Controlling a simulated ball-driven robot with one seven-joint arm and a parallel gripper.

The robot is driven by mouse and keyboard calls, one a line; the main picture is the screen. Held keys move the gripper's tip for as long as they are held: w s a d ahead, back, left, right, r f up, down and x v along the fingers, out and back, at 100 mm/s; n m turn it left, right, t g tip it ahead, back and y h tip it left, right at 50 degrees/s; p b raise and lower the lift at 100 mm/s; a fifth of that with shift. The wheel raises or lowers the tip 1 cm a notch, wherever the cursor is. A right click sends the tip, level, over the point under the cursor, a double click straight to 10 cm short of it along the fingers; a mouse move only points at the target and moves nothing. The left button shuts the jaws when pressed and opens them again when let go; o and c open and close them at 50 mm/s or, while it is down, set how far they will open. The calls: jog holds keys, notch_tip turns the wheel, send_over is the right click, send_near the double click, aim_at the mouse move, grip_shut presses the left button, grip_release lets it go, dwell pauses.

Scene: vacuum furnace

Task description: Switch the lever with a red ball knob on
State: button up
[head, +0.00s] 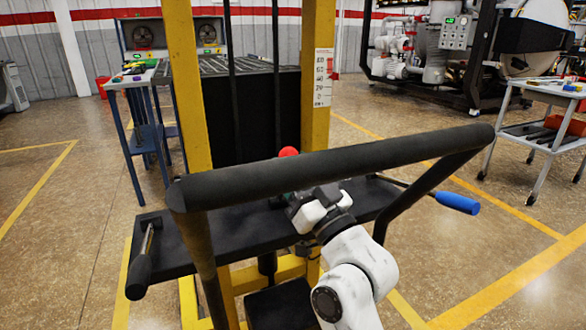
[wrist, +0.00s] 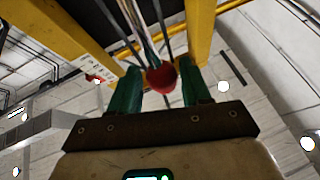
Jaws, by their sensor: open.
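The red ball knob (head: 288,151) shows just above the black push bar in the head view; its lever stem is hidden behind the bar. In the wrist view the red ball (wrist: 161,77) appears between the two green fingers of my gripper (wrist: 160,70). The fingers are open, with a gap on each side of the ball in the picture. Whether the ball is fully between the fingertips or beyond them I cannot tell. In the head view my gripper (head: 284,198) is below the knob, partly hidden by the black bar.
A thick black bar (head: 335,165) crosses in front of my gripper. A blue-handled lever (head: 457,202) sticks out right and a black-handled one (head: 140,272) sits left. Yellow posts (head: 188,80) stand behind.

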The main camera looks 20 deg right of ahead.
jog(key=b+v, duration=0.2)
jog(key=v, duration=0.8)
jog(key=shift+s+f+b, duration=0.15)
jog(key=shift+f+b, duration=0.05)
jog(key=shift+b, duration=0.1)
jog(key=s+f+g+h, duration=0.1)
jog(key=s+f+g, duration=0.25)
jog(key=f, duration=0.55)
jog(key=s+f+g, duration=0.2)
jog(key=f+g, duration=0.3)
jog(key=f, duration=0.5)
jog(key=s+f+g+h, duration=0.1)
jog(key=s+f+g, duration=0.25)
jog(key=f, duration=0.55)
jog(key=s+d+f+m+g+h, duration=0.1)
jog(key=s+d+f+g+h, duration=0.15)
jog(key=s+f+g, duration=0.55)
jog(key=s+d+f+m+g+h, duration=0.1)
jog(key=s+d+f+g, duration=0.2)
jog(key=s, duration=0.9)
notch_tip(320, 180, up, 28)
jog(key=t+p, duration=0.1)
jog(key=p, duration=2.7)
jog(key=shift+f, duration=0.2)
